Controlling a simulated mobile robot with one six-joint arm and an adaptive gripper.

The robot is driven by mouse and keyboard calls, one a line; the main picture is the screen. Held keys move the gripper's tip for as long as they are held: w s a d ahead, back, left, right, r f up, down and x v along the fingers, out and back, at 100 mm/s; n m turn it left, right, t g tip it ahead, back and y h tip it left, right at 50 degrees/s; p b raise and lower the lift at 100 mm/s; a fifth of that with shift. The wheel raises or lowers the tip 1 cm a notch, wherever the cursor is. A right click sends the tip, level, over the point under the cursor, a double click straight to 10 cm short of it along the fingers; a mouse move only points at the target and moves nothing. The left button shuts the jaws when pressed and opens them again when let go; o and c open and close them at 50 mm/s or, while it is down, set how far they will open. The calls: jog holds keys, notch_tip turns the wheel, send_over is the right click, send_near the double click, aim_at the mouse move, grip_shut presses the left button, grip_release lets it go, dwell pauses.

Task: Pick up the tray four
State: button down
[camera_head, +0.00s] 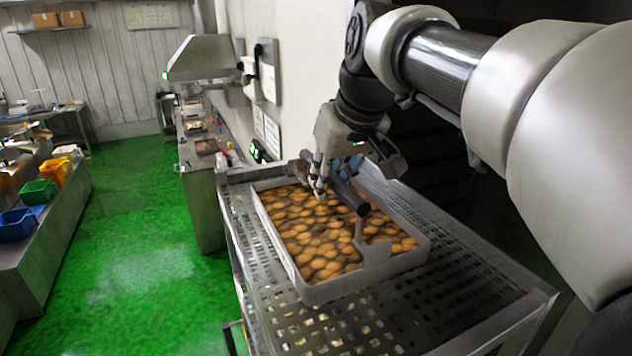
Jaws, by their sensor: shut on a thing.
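A grey rectangular tray (362,282) filled with many round orange-brown pieces is over the perforated top of a metal rack. A dark round handle bar (351,198) runs above the pieces, with a grey bracket at the tray's near end. My gripper (322,183) reaches down from above and is shut on the handle, near its far end. The far end of the handle and part of the grip are hidden by the gripper. The tray looks level. I cannot tell whether it touches the rack or hangs just above it.
The perforated rack (462,285) has bare room in front and to the right of the tray. A wall stands close behind the rack. A long counter (203,200) is further back. Blue, green and yellow bins sit on a left bench (50,235). The green floor (140,265) between is clear.

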jog(key=shift+r, duration=0.3)
notch_tip(320, 180, up, 20)
jog(key=p, duration=0.4)
jog(key=shift+f+p, duration=0.25)
jog(key=shift+p, duration=0.1)
